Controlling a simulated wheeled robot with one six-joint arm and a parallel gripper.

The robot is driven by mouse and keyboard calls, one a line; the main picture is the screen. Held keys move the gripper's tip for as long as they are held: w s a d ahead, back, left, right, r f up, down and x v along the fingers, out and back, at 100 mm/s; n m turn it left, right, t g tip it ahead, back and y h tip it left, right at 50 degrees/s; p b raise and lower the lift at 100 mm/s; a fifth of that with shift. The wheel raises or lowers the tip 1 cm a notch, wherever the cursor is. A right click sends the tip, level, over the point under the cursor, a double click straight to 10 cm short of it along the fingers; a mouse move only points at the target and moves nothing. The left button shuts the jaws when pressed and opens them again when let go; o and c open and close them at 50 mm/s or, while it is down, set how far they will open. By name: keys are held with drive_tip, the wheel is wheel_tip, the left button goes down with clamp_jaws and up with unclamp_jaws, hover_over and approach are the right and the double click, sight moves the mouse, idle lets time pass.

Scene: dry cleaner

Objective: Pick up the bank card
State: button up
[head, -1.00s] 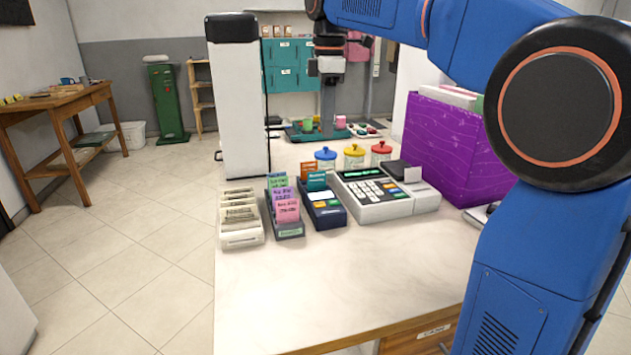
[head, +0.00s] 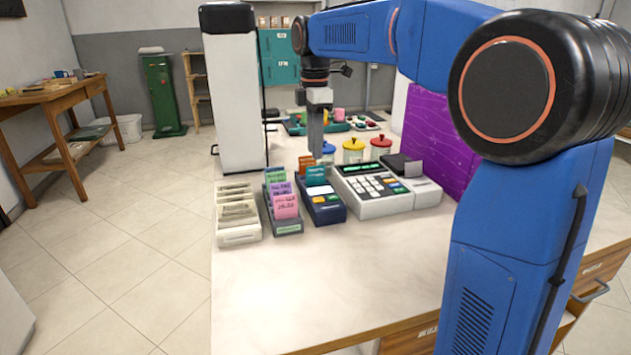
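A dark blue card terminal (head: 326,212) stands on the pale counter between a tray of tickets and the cash register. A teal card (head: 315,176) stands upright at its back end, with an orange card (head: 306,164) just behind. I cannot tell for sure which is the bank card. My gripper (head: 315,152) points down above the back end of the terminal, close over the teal card in the picture. It partly covers the blue-lidded jar (head: 328,147). Its fingers are seen from the side, so their gap is hidden. No held thing shows.
The cash register (head: 372,190) stands just right of the terminal. A ticket tray (head: 286,219) and a receipt box (head: 238,225) stand left. A tall white cabinet (head: 235,105) is behind them, a purple box (head: 436,130) at right. The front counter is clear.

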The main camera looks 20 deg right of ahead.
sight(316, 168)
drive_tip(key=shift+d+f, duration=0.1)
drive_tip(key=shift+f, duration=3.45)
clamp_jaws()
